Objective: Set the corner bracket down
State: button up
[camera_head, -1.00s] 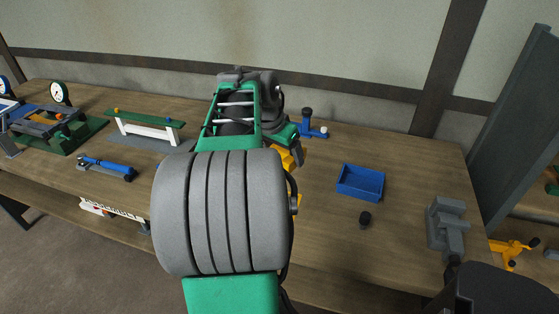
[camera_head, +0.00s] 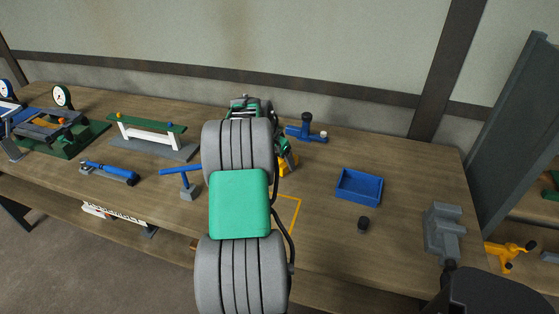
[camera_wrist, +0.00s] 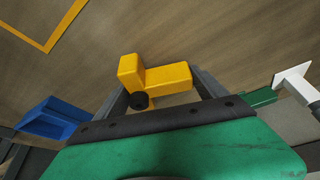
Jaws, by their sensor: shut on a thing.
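The corner bracket (camera_wrist: 155,80) is a yellow L-shaped block with a black round knob, seen in the wrist view. My gripper (camera_wrist: 158,88) is shut on it, with a grey finger on either side. In the head view only a bit of the yellow bracket (camera_head: 287,164) shows beside my arm, which hides most of the gripper. Bare wooden table top lies behind the bracket in the wrist view. I cannot tell how high it is above the table.
A yellow outline (camera_head: 297,205) is marked on the table (camera_head: 325,240), partly hidden by my arm. A blue T-shaped tool (camera_head: 185,178) stands left.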

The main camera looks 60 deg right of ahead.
jog(key=shift+f, duration=0.5)
jog(key=o, duration=1.7)
jog(key=shift+o, duration=0.2)
